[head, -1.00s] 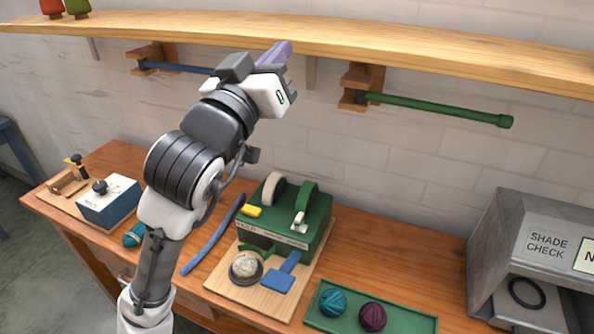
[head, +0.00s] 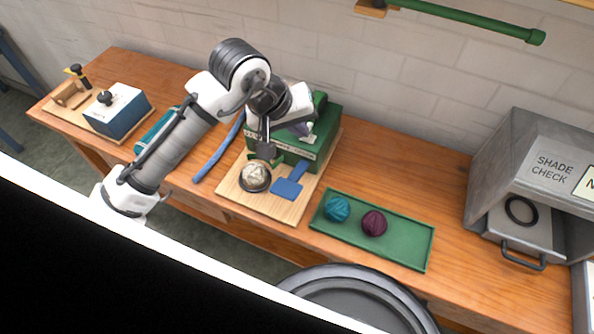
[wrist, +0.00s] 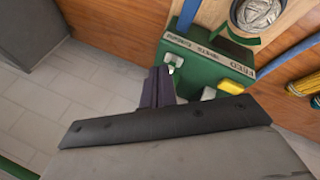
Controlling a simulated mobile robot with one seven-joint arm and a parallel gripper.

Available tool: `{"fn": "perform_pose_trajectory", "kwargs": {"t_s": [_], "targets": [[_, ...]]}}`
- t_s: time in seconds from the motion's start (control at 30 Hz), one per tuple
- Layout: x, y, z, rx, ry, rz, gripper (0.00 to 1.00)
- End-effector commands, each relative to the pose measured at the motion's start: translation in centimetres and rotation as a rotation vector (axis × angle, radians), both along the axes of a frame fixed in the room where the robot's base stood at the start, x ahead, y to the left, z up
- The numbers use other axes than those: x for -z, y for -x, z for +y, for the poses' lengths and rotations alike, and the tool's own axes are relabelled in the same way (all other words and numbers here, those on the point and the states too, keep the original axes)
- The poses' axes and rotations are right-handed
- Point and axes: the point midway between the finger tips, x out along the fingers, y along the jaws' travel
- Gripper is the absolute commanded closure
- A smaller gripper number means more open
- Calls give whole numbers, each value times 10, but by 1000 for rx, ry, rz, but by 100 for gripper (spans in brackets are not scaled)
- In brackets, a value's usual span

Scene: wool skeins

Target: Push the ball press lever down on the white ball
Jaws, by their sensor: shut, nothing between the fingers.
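The ball press is a green box (head: 325,135) on a wooden board (head: 268,209). The white ball (head: 255,174) sits in a dark round cup at the front of the board. It also shows at the top of the wrist view (wrist: 258,12). A blue paddle (head: 287,188) lies beside the ball, reaching up to the box; I cannot tell whether it is the lever. My gripper (wrist: 160,88), with purple fingers, is shut and empty. It is over the box, near a small white catch (wrist: 174,61). My arm hides part of the box in the head view.
A green tray (head: 420,252) holds a teal ball (head: 337,208) and a maroon ball (head: 374,223). A blue strip (head: 212,157) lies left of the press. A grey shade-check box (head: 540,150) stands at right. A yellow piece (wrist: 227,88) is on the press.

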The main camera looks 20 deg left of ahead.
Motion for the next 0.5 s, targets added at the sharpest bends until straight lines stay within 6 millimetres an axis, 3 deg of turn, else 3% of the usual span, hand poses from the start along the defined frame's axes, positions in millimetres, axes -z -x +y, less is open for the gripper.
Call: {"fn": "perform_pose_trajectory", "kwargs": {"t_s": [0.27, 0.5], "targets": [[1, 0, 0, 1, -1, -3, 100], [25, 6, 1, 0, -3, -5, 100]]}}
